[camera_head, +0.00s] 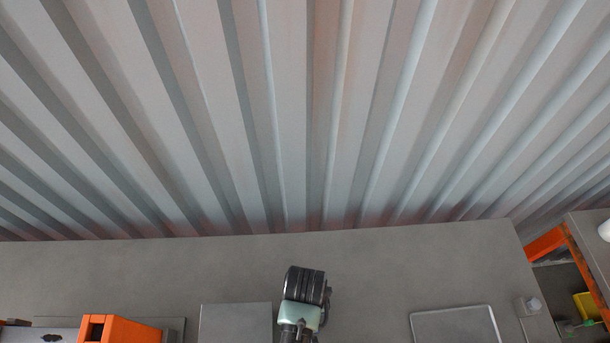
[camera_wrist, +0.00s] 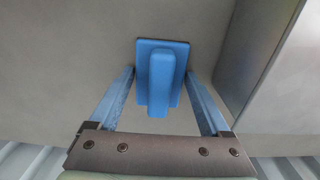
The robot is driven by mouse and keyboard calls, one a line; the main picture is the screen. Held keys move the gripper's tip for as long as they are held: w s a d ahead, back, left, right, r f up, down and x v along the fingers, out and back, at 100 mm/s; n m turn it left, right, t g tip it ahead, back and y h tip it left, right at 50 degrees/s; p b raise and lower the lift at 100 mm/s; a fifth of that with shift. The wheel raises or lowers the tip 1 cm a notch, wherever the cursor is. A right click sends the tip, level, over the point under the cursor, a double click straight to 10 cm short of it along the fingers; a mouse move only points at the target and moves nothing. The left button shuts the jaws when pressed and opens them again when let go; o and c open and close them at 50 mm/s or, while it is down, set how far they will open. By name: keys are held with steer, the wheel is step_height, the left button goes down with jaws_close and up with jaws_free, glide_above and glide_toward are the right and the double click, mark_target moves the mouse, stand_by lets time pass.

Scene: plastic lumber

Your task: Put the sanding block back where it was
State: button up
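The sanding block (camera_wrist: 160,85) is blue, with a flat rectangular base and a raised grip. In the wrist view it lies against a plain grey surface (camera_wrist: 95,40), between and just beyond my fingertips. My gripper (camera_wrist: 160,72) has two blue fingers spread apart, one on each side of the block. A gap shows between each finger and the block, so neither appears to touch it. In the head view my arm's dark and mint-green wrist (camera_head: 302,302) is at the bottom centre. The fingers and the sanding block cannot be made out there.
A grey raised panel (camera_wrist: 270,70) stands right of the block in the wrist view. The head view shows a grey worktop (camera_head: 400,265), an orange object (camera_head: 120,329) at lower left, a flat grey tray (camera_head: 455,326) at right and an orange-framed shelf (camera_head: 548,244) beyond. Corrugated wall (camera_head: 300,110) lies behind.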

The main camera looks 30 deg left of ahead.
steer(key=shift+o, duration=1)
steer(key=shift+r, duration=0.1)
step_height(320, 180, up, 12)
steer(key=shift+r, duration=0.15)
